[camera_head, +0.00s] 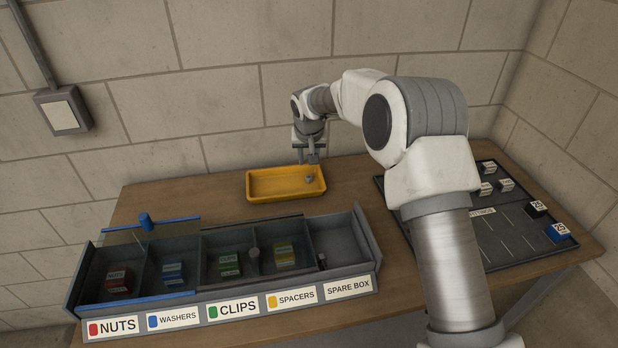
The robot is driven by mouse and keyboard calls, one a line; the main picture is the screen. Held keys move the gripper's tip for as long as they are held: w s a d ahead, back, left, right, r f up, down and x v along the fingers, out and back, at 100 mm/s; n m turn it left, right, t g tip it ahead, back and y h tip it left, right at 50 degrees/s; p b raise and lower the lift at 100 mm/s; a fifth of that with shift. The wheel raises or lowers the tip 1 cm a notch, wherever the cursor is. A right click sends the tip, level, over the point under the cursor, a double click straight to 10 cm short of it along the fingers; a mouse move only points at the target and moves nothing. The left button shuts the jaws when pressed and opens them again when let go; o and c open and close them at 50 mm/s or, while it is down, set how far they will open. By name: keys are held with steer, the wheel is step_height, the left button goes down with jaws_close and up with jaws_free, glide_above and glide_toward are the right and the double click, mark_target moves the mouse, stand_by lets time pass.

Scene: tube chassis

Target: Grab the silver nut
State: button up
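A small grey, metallic piece that looks like the silver nut (309,178) lies in the right part of the yellow tray (262,196). The tray sits toward the back of the wooden table. My gripper (314,160) points down just above the tray's right part, over the nut and apart from it. The fingers are too small here to tell whether they are open or shut. I see nothing clearly held between them.
A grey divided bin (221,312) stands at the front left, labelled NUTS, WASHERS, CLIPS, SPACERS and SPARE BOX. A dark board (508,243) with small boxes lies at the right, partly behind my arm.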

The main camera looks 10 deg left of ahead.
mark_target(309, 183)
steer(key=p+x, duration=0.1)
steer(key=x, duration=0.9)
steer(key=shift+w+f, duration=0.2)
steer(key=shift+w, duration=0.05)
steer(key=shift+c, duration=0.3)
jaws_close()
